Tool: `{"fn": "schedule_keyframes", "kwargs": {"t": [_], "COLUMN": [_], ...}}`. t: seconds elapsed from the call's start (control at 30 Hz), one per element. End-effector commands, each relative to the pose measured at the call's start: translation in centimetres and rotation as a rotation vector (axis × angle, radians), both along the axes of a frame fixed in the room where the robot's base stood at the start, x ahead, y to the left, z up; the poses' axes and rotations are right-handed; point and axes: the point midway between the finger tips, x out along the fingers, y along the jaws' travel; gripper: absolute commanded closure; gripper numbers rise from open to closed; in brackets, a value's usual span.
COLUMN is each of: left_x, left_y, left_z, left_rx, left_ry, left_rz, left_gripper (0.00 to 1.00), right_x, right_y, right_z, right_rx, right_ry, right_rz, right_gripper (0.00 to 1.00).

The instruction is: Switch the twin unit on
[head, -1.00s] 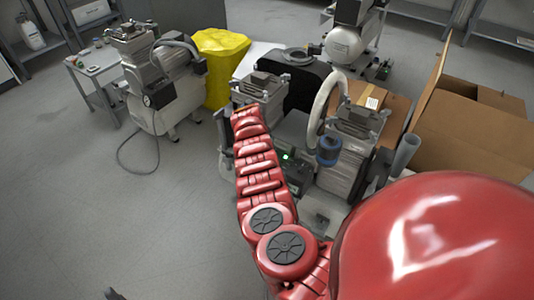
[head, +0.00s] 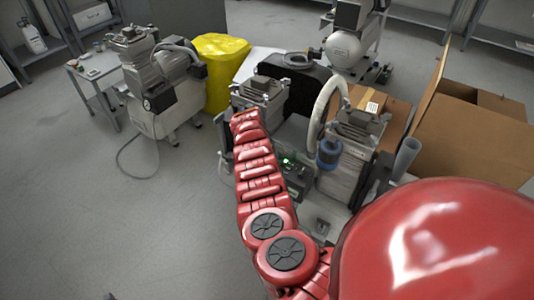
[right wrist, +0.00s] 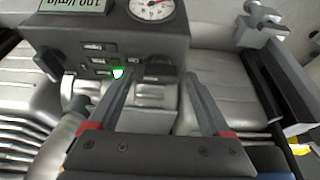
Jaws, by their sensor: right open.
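The twin unit (head: 345,168) stands right of centre in the head view, with two grey ribbed blocks, a pale hose and a blue cylinder. Its dark control box (head: 297,178) shows a lit green lamp. In the right wrist view the control box (right wrist: 85,48) carries a round gauge (right wrist: 152,8), an upside-down label and small controls around the green lamp (right wrist: 118,73). My right gripper (right wrist: 160,74) is open and empty, its fingertips in front of the box's lower part; contact cannot be told. A dark tip at the head view's bottom edge may be my left gripper (head: 110,296).
Another compressor (head: 160,105) stands at left with a cable on the floor, beside a yellow bin (head: 219,72) and a small table (head: 95,72). Open cardboard boxes (head: 470,140) stand right of the twin unit. Another compressor (head: 347,45) is behind. The floor at left is clear.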

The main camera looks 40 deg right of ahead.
Motion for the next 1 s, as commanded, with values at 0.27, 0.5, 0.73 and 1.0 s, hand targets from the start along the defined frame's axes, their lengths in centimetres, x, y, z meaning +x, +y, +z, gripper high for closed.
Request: {"fn": "schedule_keyframes", "kwargs": {"t": [0.27, 0.5, 0.73, 1.0], "left_x": [0.0, 0.0, 0.0, 0.0], "left_y": [0.0, 0.0, 0.0, 0.0], "left_z": [1.7, 2.5, 2.8, 2.8], "left_rx": [0.000, 0.000, 0.000, 0.000], "left_ry": [0.000, 0.000, 0.000, 0.000], "left_rz": [0.000, 0.000, 0.000, 0.000], "left_gripper": [0.00, 0.00, 0.00, 0.00], "right_x": [-0.3, -1.2, -2.0, -2.4], "right_y": [1.4, 3.5, 5.3, 6.1], "right_z": [3.8, 9.3, 13.9, 16.0], "right_rx": [-0.006, -0.006, -0.003, 0.000], "right_ry": [-0.004, -0.005, -0.003, 0.000], "right_rz": [0.005, 0.004, 0.004, 0.000], "right_gripper": [0.18, 0.18, 0.18, 0.18]}}
